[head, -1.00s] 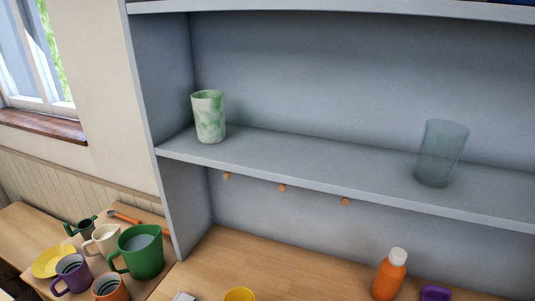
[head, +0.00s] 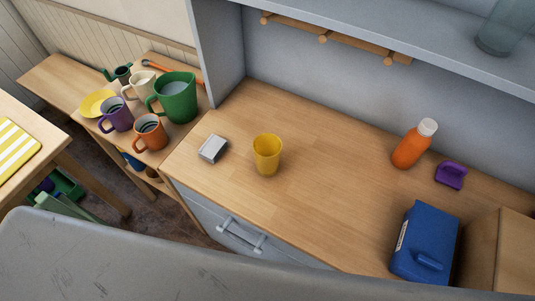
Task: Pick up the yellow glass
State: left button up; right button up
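The yellow glass (head: 267,155) stands upright on the wooden counter, near its front left part, in the head view. It looks empty, with its open rim facing up. Nothing touches it. Neither of my grippers shows in the head view.
A small grey box (head: 213,149) lies just left of the glass. An orange bottle (head: 411,147), a purple object (head: 450,175) and a blue container (head: 425,245) stand to the right. Several mugs and a green pitcher (head: 175,97) are on a side table. Wooden pegs (head: 325,38) hang under the shelf.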

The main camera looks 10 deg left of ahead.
aim_at(266, 147)
jog(key=k+j+u, duration=0.1)
jog(key=k+j, duration=0.35)
jog(key=j, duration=0.2)
jog(key=k+j+u, duration=0.15)
jog(key=j, duration=0.2)
jog(key=k+j+u, duration=0.1)
jog(key=k+j, duration=0.35)
jog(key=j, duration=0.25)
jog(key=u, duration=0.05)
